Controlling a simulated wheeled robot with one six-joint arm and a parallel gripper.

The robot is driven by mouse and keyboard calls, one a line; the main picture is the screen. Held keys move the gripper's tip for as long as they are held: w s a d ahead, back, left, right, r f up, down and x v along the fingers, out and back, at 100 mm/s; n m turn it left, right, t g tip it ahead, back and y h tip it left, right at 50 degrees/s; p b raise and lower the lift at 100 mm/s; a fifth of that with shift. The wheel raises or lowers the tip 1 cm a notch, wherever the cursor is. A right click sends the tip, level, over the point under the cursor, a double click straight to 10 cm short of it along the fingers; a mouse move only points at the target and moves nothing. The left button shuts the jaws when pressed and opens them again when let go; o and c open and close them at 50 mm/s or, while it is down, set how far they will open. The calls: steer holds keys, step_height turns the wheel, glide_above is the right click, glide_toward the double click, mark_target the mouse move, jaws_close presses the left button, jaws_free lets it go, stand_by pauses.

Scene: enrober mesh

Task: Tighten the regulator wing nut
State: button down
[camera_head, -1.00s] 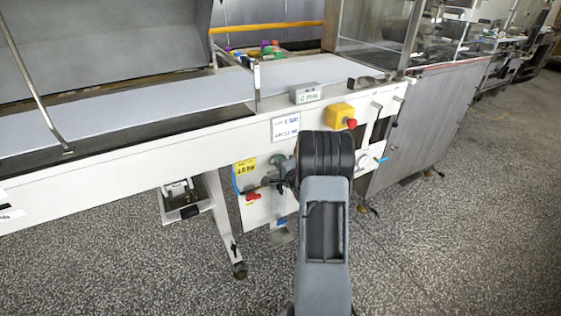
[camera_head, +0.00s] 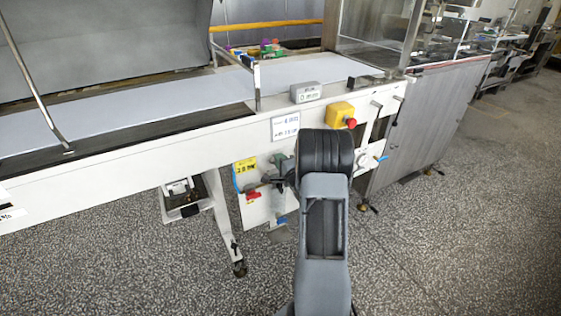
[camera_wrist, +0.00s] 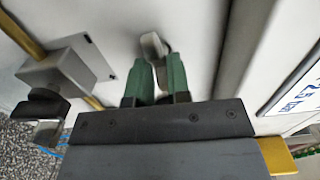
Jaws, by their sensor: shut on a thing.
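My gripper (camera_wrist: 158,82) has green fingers and is shut on a small light grey metal piece. This piece, which looks like the regulator wing nut (camera_wrist: 153,45), sticks out beyond the fingertips against the white panel in the wrist view. Its lower part is hidden between the fingers. In the head view my gripper (camera_head: 276,176) reaches the white front panel beside the yellow label, and the wing nut is hidden there.
A grey block with a black knob (camera_wrist: 48,103) sits left of the fingers in the wrist view. In the head view, a red handle (camera_head: 253,196) is below the yellow label (camera_head: 246,168). A yellow box with a red button (camera_head: 341,114) is up right. Speckled floor (camera_head: 420,250) lies open.

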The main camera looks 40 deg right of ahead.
stand_by(0.8)
steer(key=c, duration=1.2)
jaws_free()
steer(key=shift+o, duration=0.2)
steer(key=s+a+p, duration=0.1)
steer(key=s+a, duration=0.1)
steer(key=s, duration=1.1)
steer(key=shift+s, duration=0.35)
